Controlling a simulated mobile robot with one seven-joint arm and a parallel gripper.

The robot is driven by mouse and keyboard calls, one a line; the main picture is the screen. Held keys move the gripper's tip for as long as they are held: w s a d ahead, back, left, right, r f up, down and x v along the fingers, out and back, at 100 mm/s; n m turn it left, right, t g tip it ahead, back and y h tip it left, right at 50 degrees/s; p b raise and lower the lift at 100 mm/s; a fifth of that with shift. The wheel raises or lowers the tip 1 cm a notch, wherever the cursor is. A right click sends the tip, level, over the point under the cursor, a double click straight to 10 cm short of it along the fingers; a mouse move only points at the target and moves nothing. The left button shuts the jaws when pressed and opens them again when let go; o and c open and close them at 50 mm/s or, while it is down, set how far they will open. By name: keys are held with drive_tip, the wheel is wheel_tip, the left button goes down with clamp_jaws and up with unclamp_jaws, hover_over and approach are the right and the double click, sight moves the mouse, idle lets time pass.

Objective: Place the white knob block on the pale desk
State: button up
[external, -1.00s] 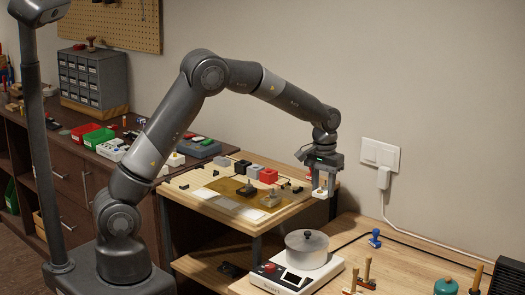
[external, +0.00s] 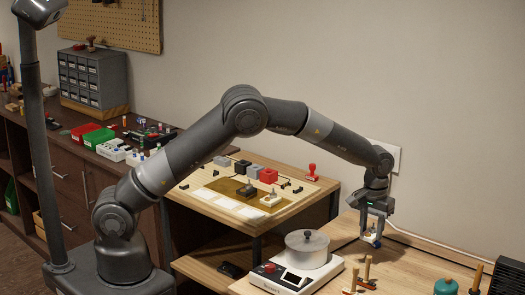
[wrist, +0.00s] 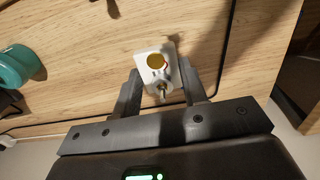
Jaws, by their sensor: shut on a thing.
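The white knob block (wrist: 168,78) is between the two fingers of my gripper (wrist: 160,92) in the wrist view. It has a gold disc on its face and a small metal knob. In the external view my gripper (external: 371,240) hangs over the pale desk (external: 425,268) at the right, fingers down. The block is mostly hidden there by the fingers. The bare wood of the desk also shows in the wrist view (wrist: 80,50). I cannot tell the exact gap between the block and the desk.
A teal jar (external: 445,287) is at the front right. The desk between gripper and jar is largely clear.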

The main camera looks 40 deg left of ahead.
wheel_tip(320, 180, down, 9)
drive_tip(key=shift+f, duration=0.1)
idle(0.3)
drive_tip(key=shift+f, duration=0.1)
drive_tip(key=o, duration=1)
drive_tip(key=shift+c, duration=0.2)
